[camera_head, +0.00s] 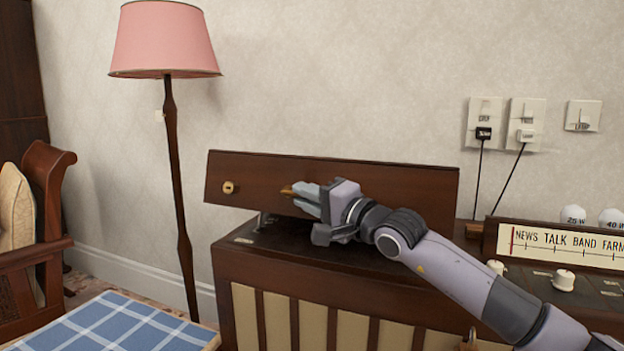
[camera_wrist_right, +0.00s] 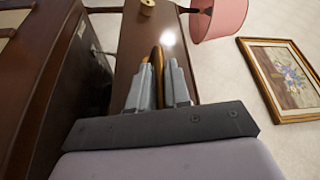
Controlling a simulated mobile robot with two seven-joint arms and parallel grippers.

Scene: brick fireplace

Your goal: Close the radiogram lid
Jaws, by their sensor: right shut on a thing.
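The radiogram (camera_head: 250,270) is a dark wooden cabinet with cream slats on its front. Its lid (camera_head: 260,170) is a long brown panel, raised along the back of the cabinet top and facing me. The lid also shows in the right wrist view (camera_wrist_right: 136,38). My right gripper (camera_head: 300,195) is shut on a brass handle (camera_head: 287,191) on the lid's face. The handle shows between the two grey fingers (camera_wrist_right: 158,85) in the right wrist view. A round brass knob (camera_head: 228,187) sits near the lid's left end. My left gripper is not in view.
A tuning dial panel (camera_head: 560,243) and cream knobs (camera_head: 563,280) are at the right. A pink floor lamp (camera_head: 165,40) stands left of the cabinet. A blue checked surface (camera_head: 100,325) and wooden chair (camera_head: 45,190) are at lower left. Wall switches (camera_head: 485,120) have cords.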

